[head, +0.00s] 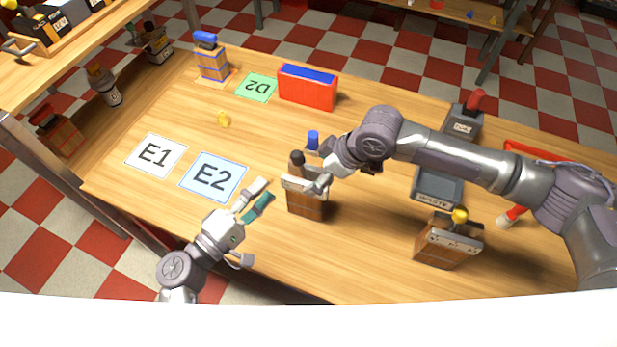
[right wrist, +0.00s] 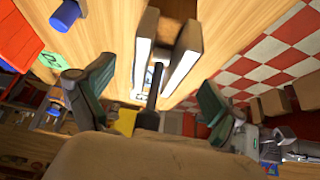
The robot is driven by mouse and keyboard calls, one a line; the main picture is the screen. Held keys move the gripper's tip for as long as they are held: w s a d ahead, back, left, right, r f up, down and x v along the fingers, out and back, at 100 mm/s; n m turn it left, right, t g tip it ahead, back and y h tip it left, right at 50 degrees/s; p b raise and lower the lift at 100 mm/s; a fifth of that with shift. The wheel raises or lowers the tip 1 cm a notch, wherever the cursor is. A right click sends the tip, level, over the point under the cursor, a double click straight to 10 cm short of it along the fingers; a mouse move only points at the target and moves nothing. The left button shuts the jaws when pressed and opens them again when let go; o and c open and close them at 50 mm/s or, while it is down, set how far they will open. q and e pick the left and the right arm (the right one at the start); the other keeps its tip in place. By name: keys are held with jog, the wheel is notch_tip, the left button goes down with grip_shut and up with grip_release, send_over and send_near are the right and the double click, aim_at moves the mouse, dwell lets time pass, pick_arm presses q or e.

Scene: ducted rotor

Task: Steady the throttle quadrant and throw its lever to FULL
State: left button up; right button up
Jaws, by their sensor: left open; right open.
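A wooden throttle quadrant (head: 306,206) with a pale top and a dark-knobbed lever (head: 297,158) stands near the front middle of the table. My right gripper (head: 322,182) is at the quadrant's top right. In the right wrist view its fingers (right wrist: 152,95) are spread wide, with the quadrant (right wrist: 187,50) and its dark lever (right wrist: 153,88) between them; contact cannot be told. My left gripper (head: 258,196) is open and empty, to the left of the quadrant and apart from it. The lever's position markings cannot be read.
A similar wooden box with a yellow knob (head: 446,247) stands to the right. A blue-capped object (head: 313,139) is just behind the quadrant. Cards E1 (head: 155,155) and E2 (head: 214,178) lie left; a red bin (head: 307,90) stands behind. The table's front edge is close.

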aim_at(309, 180)
jog(key=shift+x, duration=2.8)
jog(key=shift+c, duration=0.3)
jog(key=c, duration=1.5)
